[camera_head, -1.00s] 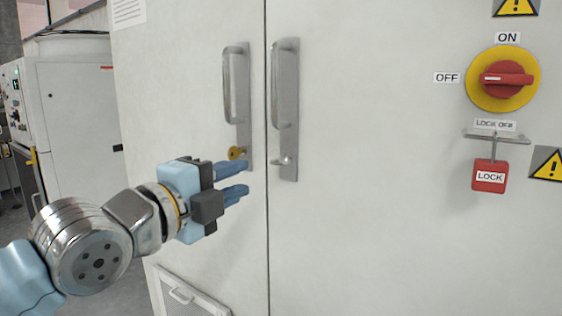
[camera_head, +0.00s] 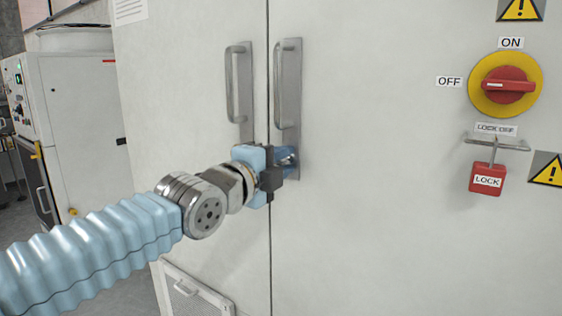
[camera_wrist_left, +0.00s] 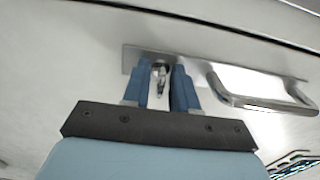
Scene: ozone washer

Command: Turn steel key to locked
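The steel key (camera_wrist_left: 160,73) sits in its lock at one end of the right door's steel handle plate (camera_wrist_left: 134,54), seen in the left wrist view. My left gripper (camera_head: 292,160) is at this lock, and its blue fingers hide the key in the head view. In the left wrist view the fingers (camera_wrist_left: 160,68) are apart, one on each side of the key, with a gap showing between them. I cannot tell whether either fingertip touches the key. My right gripper is not in view.
The right door handle (camera_head: 286,85) and left door handle (camera_head: 238,85) are above the gripper. The brass key seen earlier is hidden behind the gripper. A red switch (camera_head: 507,85) on a yellow disc and a red padlock (camera_head: 487,180) are to the right. The right door's middle is clear.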

